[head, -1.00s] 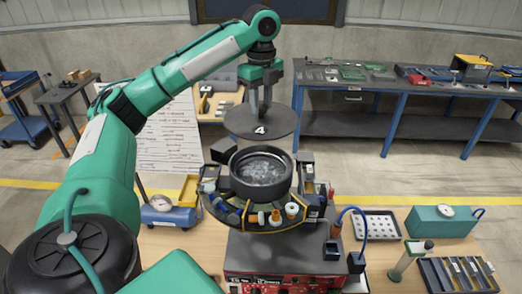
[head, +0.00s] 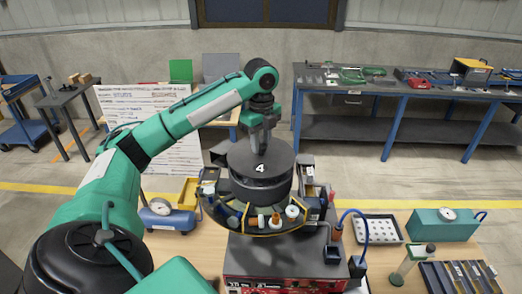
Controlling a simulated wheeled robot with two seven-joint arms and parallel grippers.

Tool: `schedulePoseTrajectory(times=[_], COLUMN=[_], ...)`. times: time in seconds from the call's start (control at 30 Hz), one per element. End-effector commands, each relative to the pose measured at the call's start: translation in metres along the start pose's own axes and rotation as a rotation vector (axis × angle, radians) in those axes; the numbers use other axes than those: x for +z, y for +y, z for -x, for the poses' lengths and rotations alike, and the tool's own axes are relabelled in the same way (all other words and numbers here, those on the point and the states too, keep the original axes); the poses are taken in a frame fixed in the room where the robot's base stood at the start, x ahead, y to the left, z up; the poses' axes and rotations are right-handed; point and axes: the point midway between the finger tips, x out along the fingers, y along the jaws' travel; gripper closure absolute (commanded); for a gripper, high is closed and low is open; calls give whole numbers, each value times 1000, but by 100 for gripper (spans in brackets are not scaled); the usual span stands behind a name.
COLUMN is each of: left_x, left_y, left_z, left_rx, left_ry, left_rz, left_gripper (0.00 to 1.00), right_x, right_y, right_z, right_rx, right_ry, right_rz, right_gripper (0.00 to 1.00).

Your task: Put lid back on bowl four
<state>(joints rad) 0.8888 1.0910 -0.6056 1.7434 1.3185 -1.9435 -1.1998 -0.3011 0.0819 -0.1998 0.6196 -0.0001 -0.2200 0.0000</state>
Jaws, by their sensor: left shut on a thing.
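The lid (head: 260,160) is a dark round disc marked with a white 4. In the head view it lies over the top of the black bowl (head: 262,190), covering its opening; whether it is fully seated I cannot tell. My left gripper (head: 261,145) points down from above and is shut on the lid near its far part; the fingertips are partly hidden. The bowl's inside is hidden by the lid. My right gripper is not in view.
A ring of small trays (head: 272,222) with orange and white parts surrounds the bowl. A blue cable (head: 360,222), a perforated tray (head: 377,229) and a teal box (head: 440,222) stand to the right. A gauge unit (head: 165,212) stands left.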

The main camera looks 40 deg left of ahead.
Motion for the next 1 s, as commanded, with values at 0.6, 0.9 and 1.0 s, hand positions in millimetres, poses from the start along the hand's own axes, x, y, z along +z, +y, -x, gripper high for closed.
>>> schedulePoseTrajectory(times=[0.6,0.9,1.0], left_x=[0,0,0], left_y=[0,0,0], left_z=[-38,-40,-40], left_rx=[0,1,1], left_ry=[0,0,0], left_rz=[0,0,0], left_gripper=[100,48,48], right_x=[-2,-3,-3], right_y=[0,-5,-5], right_z=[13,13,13], right_rx=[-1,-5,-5], right_ry=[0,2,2], right_rz=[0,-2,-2], right_gripper=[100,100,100])
